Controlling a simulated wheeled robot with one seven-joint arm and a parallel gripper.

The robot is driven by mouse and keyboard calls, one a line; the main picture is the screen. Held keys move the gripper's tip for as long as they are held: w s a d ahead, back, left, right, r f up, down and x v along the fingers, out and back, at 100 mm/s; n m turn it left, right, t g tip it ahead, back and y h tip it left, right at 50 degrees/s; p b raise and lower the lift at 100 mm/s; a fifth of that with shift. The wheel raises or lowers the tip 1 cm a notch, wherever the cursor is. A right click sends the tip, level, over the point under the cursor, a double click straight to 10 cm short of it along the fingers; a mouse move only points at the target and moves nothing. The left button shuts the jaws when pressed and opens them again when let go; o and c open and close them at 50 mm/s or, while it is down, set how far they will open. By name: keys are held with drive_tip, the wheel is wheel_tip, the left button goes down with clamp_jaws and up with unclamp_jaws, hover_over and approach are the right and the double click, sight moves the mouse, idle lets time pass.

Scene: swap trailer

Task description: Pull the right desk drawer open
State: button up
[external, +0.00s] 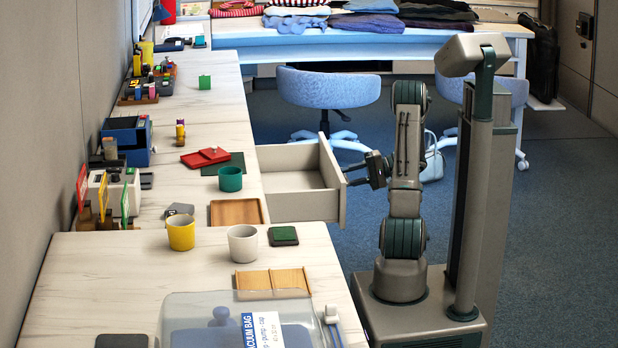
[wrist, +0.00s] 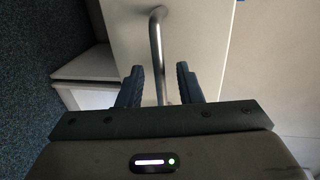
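A light grey drawer (external: 341,196) sticks well out from the long desk on the left and is open; its inside looks empty. A metal bar handle (wrist: 155,48) shows on its pale front in the wrist view. My gripper (external: 367,172) is at the drawer's front in the external view. In the wrist view my gripper (wrist: 160,82) has its two dark fingers apart, one on each side of the handle, with a gap between each finger and the bar. The handle's lower end is hidden behind my gripper's body.
The desk top (external: 190,240) above the drawer holds a green cup (external: 230,180), a yellow cup (external: 181,233), a white cup (external: 243,245) and wooden trays. A blue chair (external: 328,88) stands behind the drawer. Blue carpet is free to my right.

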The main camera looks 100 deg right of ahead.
drive_tip(key=p+v, duration=0.3)
drive_tip(key=v, duration=1)
drive_tip(key=shift+s, duration=0.4)
